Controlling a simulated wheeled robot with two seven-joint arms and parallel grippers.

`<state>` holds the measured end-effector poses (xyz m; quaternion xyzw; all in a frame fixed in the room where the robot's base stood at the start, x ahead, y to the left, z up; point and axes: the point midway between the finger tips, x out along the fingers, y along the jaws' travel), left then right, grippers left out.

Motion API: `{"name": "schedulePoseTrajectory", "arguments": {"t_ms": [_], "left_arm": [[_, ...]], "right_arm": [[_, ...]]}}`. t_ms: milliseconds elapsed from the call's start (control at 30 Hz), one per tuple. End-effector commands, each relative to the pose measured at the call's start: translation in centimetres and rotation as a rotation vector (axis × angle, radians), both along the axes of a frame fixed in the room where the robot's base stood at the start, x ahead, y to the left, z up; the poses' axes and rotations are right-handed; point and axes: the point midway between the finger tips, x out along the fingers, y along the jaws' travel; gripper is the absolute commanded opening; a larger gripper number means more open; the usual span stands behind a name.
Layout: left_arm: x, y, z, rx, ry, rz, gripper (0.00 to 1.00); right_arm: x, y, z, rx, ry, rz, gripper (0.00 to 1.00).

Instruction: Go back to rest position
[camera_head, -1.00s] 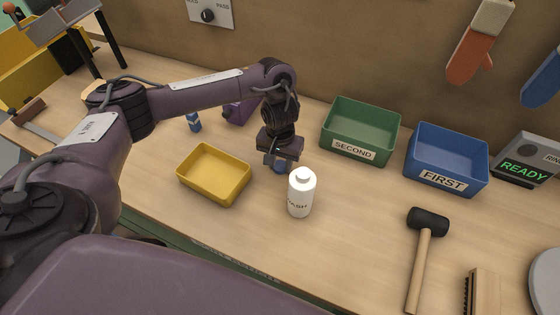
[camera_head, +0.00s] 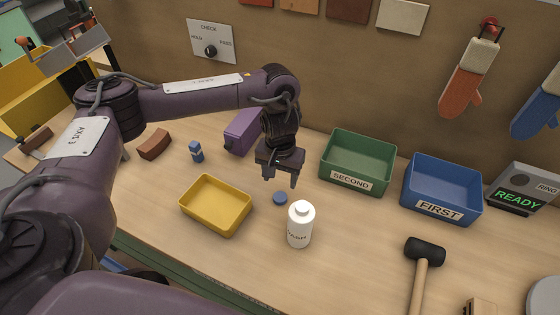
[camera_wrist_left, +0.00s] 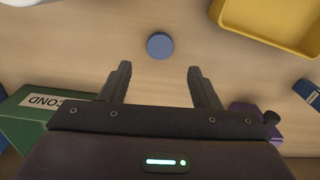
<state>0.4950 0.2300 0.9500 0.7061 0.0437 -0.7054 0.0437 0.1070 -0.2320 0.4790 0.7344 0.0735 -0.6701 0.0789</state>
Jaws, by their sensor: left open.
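My left gripper (camera_head: 281,181) hangs over the workbench, pointing down, with its two fingers apart and nothing between them. In the left wrist view, its fingers (camera_wrist_left: 160,84) are also spread and empty. A small round blue piece (camera_head: 280,198) lies on the bench just below and in front of the fingertips; it also shows in the left wrist view (camera_wrist_left: 160,45), beyond the fingers. My right gripper is in neither view.
A white bottle (camera_head: 300,224), a yellow tray (camera_head: 215,229), a green SECOND bin (camera_head: 350,181) and a blue FIRST bin (camera_head: 439,210) surround the gripper. A purple box (camera_head: 242,132) stands behind left. A mallet (camera_head: 424,252) lies at right. Bench between bottle and mallet is clear.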

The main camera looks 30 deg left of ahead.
Motion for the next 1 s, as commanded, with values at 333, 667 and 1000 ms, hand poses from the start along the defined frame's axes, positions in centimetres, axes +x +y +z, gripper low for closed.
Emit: {"name": "schedulePoseTrajectory", "arguments": {"t_ms": [333, 667, 1000], "left_arm": [[0.0, 0.0, 4.2, 0.001, 0.0, 0.0, 0.56], [0.0, 0.0, 5.1, 0.0, 0.0, 0.0, 0.56], [0.0, 0.0, 10.7, 0.0, 0.001, 0.0, 0.56]], "right_arm": [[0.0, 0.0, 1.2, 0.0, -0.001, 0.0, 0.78], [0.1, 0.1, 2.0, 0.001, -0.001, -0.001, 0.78], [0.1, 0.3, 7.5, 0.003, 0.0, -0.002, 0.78]]}}
